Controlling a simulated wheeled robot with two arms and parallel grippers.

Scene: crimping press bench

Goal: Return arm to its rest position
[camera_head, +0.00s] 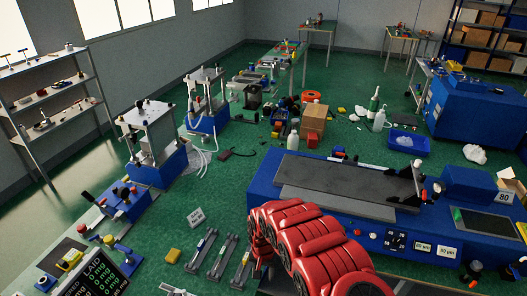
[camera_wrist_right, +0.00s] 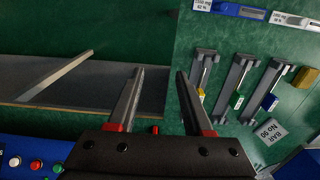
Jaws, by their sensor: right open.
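My right arm, with red segments, reaches in from the bottom of the head view. My right gripper (camera_head: 262,270) is at its end, small and partly hidden by the arm. In the right wrist view the gripper (camera_wrist_right: 160,73) has its two grey fingers apart, with nothing between them. It hangs above the green bench, between a grey plate (camera_wrist_right: 95,83) at left and several grey bar-like holders (camera_wrist_right: 239,83) at right. My left gripper is in neither view.
The blue machine (camera_head: 300,205) with a grey bed (camera_head: 345,182) lies right of the gripper. The holders (camera_head: 222,257), a yellow block (camera_head: 173,256) and a label card (camera_head: 196,217) lie to its left. A screen (camera_head: 98,275) stands bottom left. Green surface is clear between the card and the machine.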

